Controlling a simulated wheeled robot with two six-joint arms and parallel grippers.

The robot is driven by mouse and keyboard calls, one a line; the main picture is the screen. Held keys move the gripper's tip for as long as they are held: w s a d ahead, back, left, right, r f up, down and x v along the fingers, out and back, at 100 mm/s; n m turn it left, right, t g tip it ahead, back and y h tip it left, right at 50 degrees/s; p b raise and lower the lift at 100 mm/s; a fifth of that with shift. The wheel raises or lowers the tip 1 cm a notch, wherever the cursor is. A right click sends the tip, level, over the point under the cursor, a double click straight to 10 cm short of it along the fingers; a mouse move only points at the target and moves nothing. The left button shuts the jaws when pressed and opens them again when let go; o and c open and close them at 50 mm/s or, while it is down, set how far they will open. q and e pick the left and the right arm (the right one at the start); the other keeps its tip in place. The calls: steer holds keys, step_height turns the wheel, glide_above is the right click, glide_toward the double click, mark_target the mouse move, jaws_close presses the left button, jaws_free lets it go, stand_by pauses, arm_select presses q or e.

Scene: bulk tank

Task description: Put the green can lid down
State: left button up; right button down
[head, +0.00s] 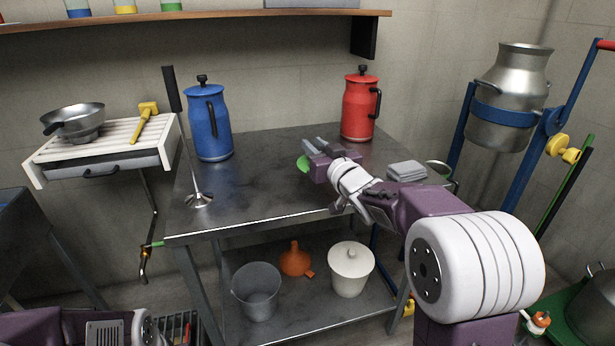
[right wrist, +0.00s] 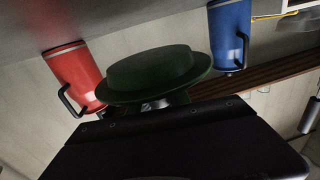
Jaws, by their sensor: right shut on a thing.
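The green can lid (head: 303,164) shows at the left of my right gripper (head: 318,160) in the head view, mostly hidden behind the jaws. In the right wrist view the lid (right wrist: 155,75) is a dark green disc with a raised round middle, right in front of the gripper. My right gripper is shut on the lid and is over the dark metal table (head: 270,190). I cannot tell whether the lid touches the tabletop. Part of my left arm shows at the bottom left of the head view, but its jaws are not in view.
A blue can (head: 208,120) and a red can (head: 361,105) stand on the table's back part, both with lids. A plunger-like stirrer (head: 197,198) stands at the left. A folded grey cloth (head: 407,171) lies at the right. The table's front middle is clear.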

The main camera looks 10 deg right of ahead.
steer(key=shift+w+a+f, duration=0.1)
steer(key=shift+a+f, duration=0.25)
steer(key=shift+a, duration=0.3)
step_height(320, 180, down, 4)
steer(key=b, duration=0.3)
steer(key=shift+f, duration=0.2)
steer(key=shift+r, duration=0.2)
steer(key=shift+f, duration=0.1)
steer(key=c, duration=1.2)
jaws_free()
steer(key=shift+f, duration=0.1)
